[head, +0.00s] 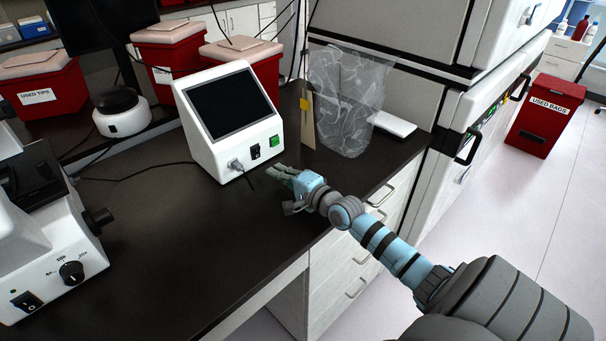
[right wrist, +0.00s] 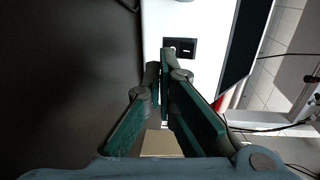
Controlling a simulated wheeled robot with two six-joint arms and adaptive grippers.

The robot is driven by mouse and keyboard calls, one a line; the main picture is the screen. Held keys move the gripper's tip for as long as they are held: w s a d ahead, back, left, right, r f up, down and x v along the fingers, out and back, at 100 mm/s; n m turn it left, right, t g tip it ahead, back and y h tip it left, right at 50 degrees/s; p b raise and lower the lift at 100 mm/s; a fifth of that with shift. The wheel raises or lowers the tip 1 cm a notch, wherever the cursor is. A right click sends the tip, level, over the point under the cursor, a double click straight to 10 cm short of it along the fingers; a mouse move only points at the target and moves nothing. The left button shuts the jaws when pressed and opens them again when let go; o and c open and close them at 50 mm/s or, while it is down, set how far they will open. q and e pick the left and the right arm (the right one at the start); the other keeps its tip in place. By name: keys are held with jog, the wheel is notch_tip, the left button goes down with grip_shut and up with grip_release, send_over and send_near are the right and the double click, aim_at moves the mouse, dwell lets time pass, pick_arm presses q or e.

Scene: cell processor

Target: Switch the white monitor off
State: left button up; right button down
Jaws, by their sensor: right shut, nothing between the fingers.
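The white monitor (head: 200,136) stands on the black bench with a dark tilted screen (head: 228,103). Its lower front has a cable plug (head: 236,166), a black rocker switch (head: 255,152) and a green square (head: 274,142). My right gripper (head: 279,171) is shut and empty, just in front of the monitor's lower front. In the right wrist view, the shut fingertips (right wrist: 164,62) appear right beside the black switch (right wrist: 180,48) on the white front; I cannot tell if they touch. The green square is not visible in that view. My left gripper is not in view.
A clear bag (head: 350,95) and a tan upright piece (head: 307,115) stand right of the monitor. A white device with a round black top (head: 122,119) and red bins (head: 40,92) are left and behind. A microscope base (head: 50,265) is at left. The bench front is clear.

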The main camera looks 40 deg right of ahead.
jog(key=s+p, duration=0.1)
jog(key=s, duration=0.1)
jog(key=s+p, duration=0.1)
jog(key=s, duration=0.1)
jog(key=s+p, duration=0.1)
jog(key=s, duration=0.1)
jog(key=shift+s+d+r, duration=0.1)
jog(key=shift+s+d, duration=0.25)
jog(key=shift+s+p, duration=0.3)
jog(key=shift+s, duration=0.1)
